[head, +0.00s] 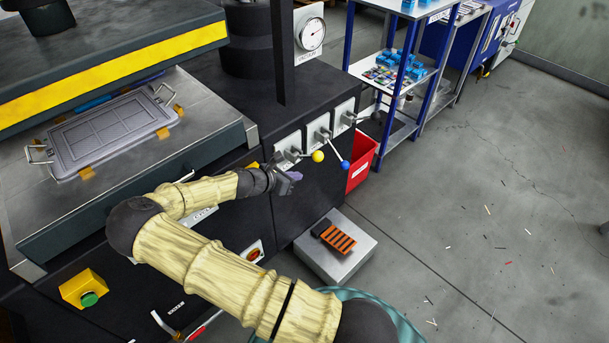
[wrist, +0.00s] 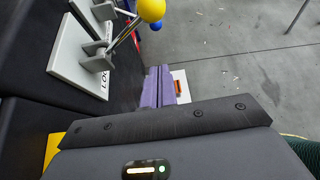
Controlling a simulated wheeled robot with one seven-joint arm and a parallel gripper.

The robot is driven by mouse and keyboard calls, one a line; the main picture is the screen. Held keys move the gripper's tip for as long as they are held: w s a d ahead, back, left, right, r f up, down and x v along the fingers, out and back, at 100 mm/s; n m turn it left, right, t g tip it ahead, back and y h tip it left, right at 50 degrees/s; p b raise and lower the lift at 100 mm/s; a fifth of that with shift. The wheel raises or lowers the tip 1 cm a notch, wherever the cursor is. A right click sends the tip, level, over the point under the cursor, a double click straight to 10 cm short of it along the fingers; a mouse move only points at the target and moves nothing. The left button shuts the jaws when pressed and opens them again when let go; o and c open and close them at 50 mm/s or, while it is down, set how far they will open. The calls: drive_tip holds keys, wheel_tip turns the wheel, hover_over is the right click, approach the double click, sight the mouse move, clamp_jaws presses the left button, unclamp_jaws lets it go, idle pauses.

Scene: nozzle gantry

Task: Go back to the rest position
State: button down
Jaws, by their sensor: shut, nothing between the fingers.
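My gripper (head: 291,178) is at the front of the dark machine, just below the levers. In the wrist view its two purple fingers (wrist: 158,87) are together with nothing between them. The lever with the yellow ball (head: 318,156) is close to the gripper, and its ball also shows at the top of the wrist view (wrist: 151,9). A lever with a blue ball (head: 345,165) hangs to its right. I cannot tell whether the gripper touches a lever. My arm reaches from the lower right across the machine's front.
A grey tray with handles (head: 110,132) lies on the machine bed under the yellow-striped upper part (head: 120,75). A pedal with orange stripes (head: 338,238) sits on a metal block on the floor. A red bin (head: 361,162) stands beside the blue-framed shelf (head: 395,75). Open floor lies at right.

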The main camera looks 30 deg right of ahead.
drive_tip(key=v, duration=0.2)
drive_tip(key=shift+a+r, duration=0.2)
drive_tip(key=shift+a, duration=0.1)
drive_tip(key=s+a+r+m+g+y+p, duration=0.25)
drive_tip(key=s+m+y, duration=0.35)
drive_tip(key=s+m, duration=0.4)
drive_tip(key=s+a+r+m+t+y, duration=0.1)
drive_tip(key=s+a+r+m+y, duration=0.1)
drive_tip(key=s+a+r+m, duration=0.1)
drive_tip(key=s+a+r+m+y+p, duration=0.1)
drive_tip(key=s+a+r+m+y, duration=0.1)
drive_tip(key=r, duration=0.6)
drive_tip(key=s+a+r+m+t+y+p, duration=0.1)
drive_tip(key=s+a+r+m, duration=0.4)
drive_tip(key=s+r+m, duration=0.1)
drive_tip(key=shift+r+m+t+y, duration=0.25)
drive_tip(key=shift+m+t+y, duration=0.05)
drive_tip(key=shift+t+y, duration=0.1)
